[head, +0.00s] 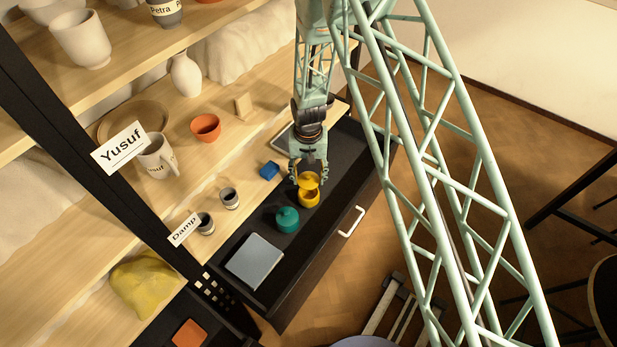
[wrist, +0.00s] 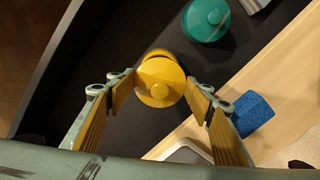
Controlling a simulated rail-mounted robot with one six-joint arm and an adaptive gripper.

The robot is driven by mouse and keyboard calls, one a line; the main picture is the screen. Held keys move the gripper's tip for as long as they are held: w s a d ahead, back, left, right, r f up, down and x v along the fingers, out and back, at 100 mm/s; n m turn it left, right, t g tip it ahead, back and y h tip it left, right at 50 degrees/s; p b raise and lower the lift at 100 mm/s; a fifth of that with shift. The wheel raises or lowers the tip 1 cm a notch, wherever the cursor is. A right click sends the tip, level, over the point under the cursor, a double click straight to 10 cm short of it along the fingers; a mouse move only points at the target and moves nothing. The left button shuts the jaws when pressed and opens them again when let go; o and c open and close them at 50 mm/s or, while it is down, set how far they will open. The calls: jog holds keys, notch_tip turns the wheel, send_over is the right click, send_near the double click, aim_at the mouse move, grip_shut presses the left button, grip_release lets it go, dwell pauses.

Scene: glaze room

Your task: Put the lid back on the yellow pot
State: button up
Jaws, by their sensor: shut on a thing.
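The yellow pot (head: 309,199) stands in the dark drawer below my gripper. Its yellow lid (head: 308,180) is between my fingers, over the pot and a little toward the back in the head view. My gripper (head: 309,178) points down and is shut on the lid. In the wrist view, the lid (wrist: 158,77) shows its round knob between the two fingers of my gripper (wrist: 162,88). Part of the yellow pot (wrist: 159,54) shows beyond the lid's upper edge. I cannot tell whether the lid touches the pot.
A teal lidded pot (head: 287,219) stands close beside the yellow pot. A grey box-like object (head: 255,261) lies nearer in the drawer. A blue block (head: 269,170) and small cups (head: 229,198) are on the wooden shelf alongside. A white handle (head: 351,222) is on the drawer front.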

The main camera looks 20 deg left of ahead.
jog(key=shift+f+b, duration=1.15)
jog(key=shift+f, duration=1.85)
jog(key=shift+s, duration=0.1)
jog(key=shift+f+b, duration=0.25)
jog(key=shift+b, duration=0.3)
dwell(1.2)
dwell(0.4)
jog(key=o, duration=1)
jog(key=shift+c, duration=0.2)
jog(key=o, duration=0.5)
jog(key=shift+c, duration=0.2)
jog(key=shift+r, duration=0.25)
